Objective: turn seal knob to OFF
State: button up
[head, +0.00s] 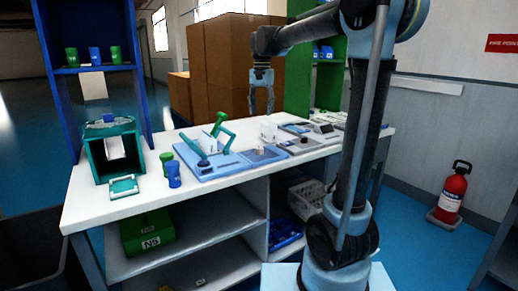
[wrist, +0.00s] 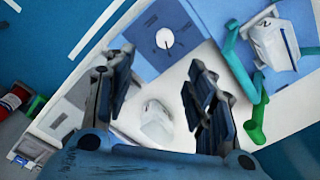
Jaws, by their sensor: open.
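My gripper (head: 262,108) is open and empty above the middle of the white workbench (head: 110,208), pointing down. Its two fingers are spread in the wrist view (wrist: 160,66). A pale round knob (wrist: 164,38) with a dark mark sits on a blue plate (wrist: 185,58), beyond the fingertips in the wrist view. The plate also shows in the head view (head: 270,156), below my gripper. I cannot read any label, so I cannot tell whether this is the seal knob or where it points. A whitish block-like object (wrist: 157,124) shows between the fingers, lower down and not touched.
A blue fixture with a teal lever (head: 222,128) stands left of the plate. Blue and green cups (head: 173,174) and a teal box (head: 118,152) are farther left. Grey panels (head: 305,143) lie to the right. A red fire extinguisher (head: 452,190) stands on the floor.

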jog(key=a, duration=0.1)
send_near(259, 148)
notch_tip(259, 148, down, 9)
jog(key=shift+f, duration=0.1)
dwell(0.6)
jog(key=shift+c, duration=0.2)
jog(key=c, duration=1)
